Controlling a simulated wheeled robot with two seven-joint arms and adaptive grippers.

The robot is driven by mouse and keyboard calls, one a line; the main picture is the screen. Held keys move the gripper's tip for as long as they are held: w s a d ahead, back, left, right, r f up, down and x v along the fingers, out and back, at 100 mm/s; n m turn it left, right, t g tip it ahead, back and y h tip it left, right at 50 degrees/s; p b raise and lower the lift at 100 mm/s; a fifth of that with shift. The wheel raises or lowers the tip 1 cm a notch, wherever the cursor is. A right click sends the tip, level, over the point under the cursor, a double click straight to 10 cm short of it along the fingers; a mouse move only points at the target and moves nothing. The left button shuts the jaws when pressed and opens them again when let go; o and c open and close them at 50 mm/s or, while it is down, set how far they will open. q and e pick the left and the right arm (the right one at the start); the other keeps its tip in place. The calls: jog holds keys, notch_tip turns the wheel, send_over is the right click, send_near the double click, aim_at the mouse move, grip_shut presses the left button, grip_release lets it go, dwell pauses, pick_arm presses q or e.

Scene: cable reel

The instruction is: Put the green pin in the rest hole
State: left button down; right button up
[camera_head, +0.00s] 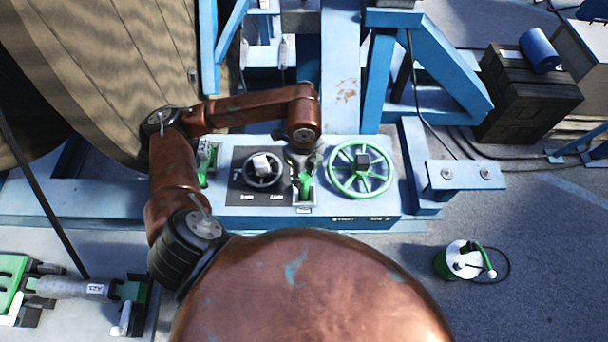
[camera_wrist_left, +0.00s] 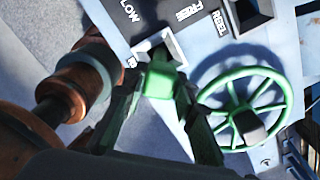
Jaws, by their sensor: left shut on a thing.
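My left gripper (camera_head: 303,163) reaches down over the blue control box (camera_head: 345,212). It is shut on the green pin (camera_head: 304,183), and the pin also shows between the fingers in the left wrist view (camera_wrist_left: 160,82). The pin is at a pale square-framed opening (camera_wrist_left: 161,46) in the panel, which shows in the head view as a white frame (camera_head: 304,201). I cannot tell whether this is the rest hole or how deep the pin sits. The fingers hide part of the pin. My right gripper is not in view.
A green handwheel (camera_head: 345,185) stands close to the right of the gripper. A dark wheel with a pale square top (camera_head: 262,168) is to its left. A green-and-white fitting (camera_head: 205,165) is at the box's left end. A large reel (camera_head: 75,60) stands behind left.

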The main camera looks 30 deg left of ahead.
pick_arm(q)
jog(key=shift+f+b, duration=1)
jog(key=shift+f, duration=0.75)
jog(key=shift+f+b, duration=1.4)
jog(key=shift+f, duration=0.2)
jog(key=c, duration=1.5)
grip_release()
jog(key=shift+r, duration=0.15)
notch_tip(320, 180, up, 12)
jog(key=shift+f, duration=0.15)
